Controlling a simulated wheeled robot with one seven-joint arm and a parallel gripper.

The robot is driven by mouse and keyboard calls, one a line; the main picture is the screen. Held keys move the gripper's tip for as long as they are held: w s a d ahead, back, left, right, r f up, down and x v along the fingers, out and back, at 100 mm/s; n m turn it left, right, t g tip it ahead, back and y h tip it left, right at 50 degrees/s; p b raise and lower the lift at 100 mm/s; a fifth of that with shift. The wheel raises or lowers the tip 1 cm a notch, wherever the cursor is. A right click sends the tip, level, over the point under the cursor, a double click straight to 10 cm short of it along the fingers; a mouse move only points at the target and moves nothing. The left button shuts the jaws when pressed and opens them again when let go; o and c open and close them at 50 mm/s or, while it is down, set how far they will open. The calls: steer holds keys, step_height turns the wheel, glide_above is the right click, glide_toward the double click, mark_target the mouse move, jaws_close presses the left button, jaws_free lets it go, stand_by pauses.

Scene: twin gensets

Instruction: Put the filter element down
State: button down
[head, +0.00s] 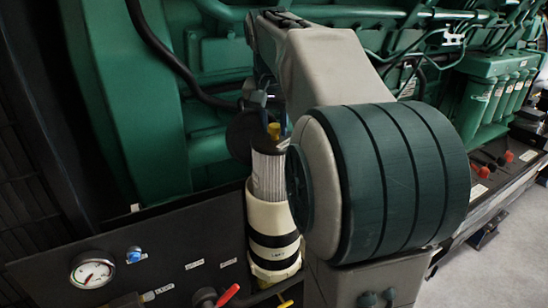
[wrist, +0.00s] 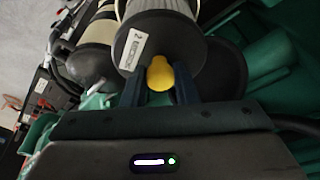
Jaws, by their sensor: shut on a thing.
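The filter element (head: 268,174) is a pale pleated cylinder with a dark end cap and a yellow knob. In the head view it stands roughly upright, its lower end at the mouth of a cream housing (head: 272,215) with a black band. I cannot tell how far it reaches inside. In the wrist view my gripper (wrist: 160,88) is shut on the yellow knob (wrist: 160,72), a dark finger on each side. The filter element's dark cap (wrist: 185,50) bears a white label. In the head view my arm hides most of the gripper.
A black panel with a pressure gauge (head: 92,271), a blue knob (head: 134,255) and a red-handled valve (head: 228,295) lies at lower left. Green engine parts (head: 140,110) stand close behind. Small green canisters (head: 510,90) are at right. Grey floor (head: 490,255) shows at lower right.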

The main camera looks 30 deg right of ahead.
mark_target(275, 169)
step_height(275, 169, down, 8)
steer(key=shift+r, duration=0.1)
stand_by(0.4)
steer(key=shift+f+b, duration=0.65)
steer(key=c, duration=1.1)
jaws_free()
steer(key=shift+c, duration=0.2)
steer(key=shift+r, duration=0.15)
